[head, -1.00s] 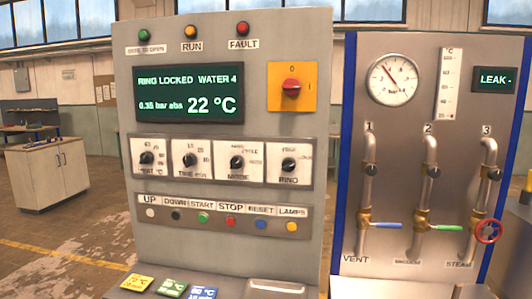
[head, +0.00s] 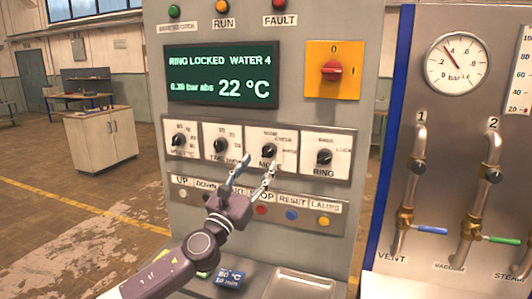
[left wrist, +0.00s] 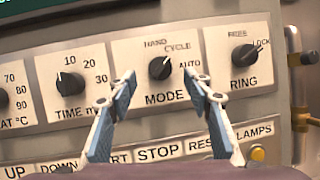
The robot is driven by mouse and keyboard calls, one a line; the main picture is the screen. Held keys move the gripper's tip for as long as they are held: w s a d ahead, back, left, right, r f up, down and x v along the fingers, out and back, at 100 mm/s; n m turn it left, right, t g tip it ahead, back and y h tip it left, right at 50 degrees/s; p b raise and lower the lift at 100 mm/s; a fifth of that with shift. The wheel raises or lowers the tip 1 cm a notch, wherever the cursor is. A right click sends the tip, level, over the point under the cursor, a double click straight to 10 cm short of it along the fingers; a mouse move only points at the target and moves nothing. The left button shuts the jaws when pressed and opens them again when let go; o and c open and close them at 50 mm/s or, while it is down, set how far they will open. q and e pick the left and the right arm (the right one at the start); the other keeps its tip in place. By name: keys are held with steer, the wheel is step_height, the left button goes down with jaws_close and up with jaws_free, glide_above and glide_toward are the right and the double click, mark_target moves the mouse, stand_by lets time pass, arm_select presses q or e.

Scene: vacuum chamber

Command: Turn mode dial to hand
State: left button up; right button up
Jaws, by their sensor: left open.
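The mode dial (head: 269,150) is a black round knob on a white plate, third in the row of dials. In the left wrist view the mode dial (left wrist: 160,68) has the marks HAND, CYCLE and AUTO around it. Its pointer leans to the upper right, roughly towards CYCLE. My left gripper (head: 258,164) is open and empty just in front of and below the dial. In the left wrist view its two fingers (left wrist: 159,80) appear on either side of the dial, with no visible contact. My right gripper is not in view.
The time dial (left wrist: 70,82) and ring dial (left wrist: 245,55) flank the mode dial closely. A row of push buttons, including a blue one (head: 291,215), lies below. A red rotary switch (head: 333,70) is above right. The display (head: 222,75) reads RING LOCKED.

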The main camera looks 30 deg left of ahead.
mark_target(265, 155)
arm_select(q)
steer(key=p+x, duration=0.1)
steer(key=x, duration=0.4)
steer(key=shift+f, duration=0.1)
steer(key=shift+c, duration=0.5)
steer(key=c, duration=1)
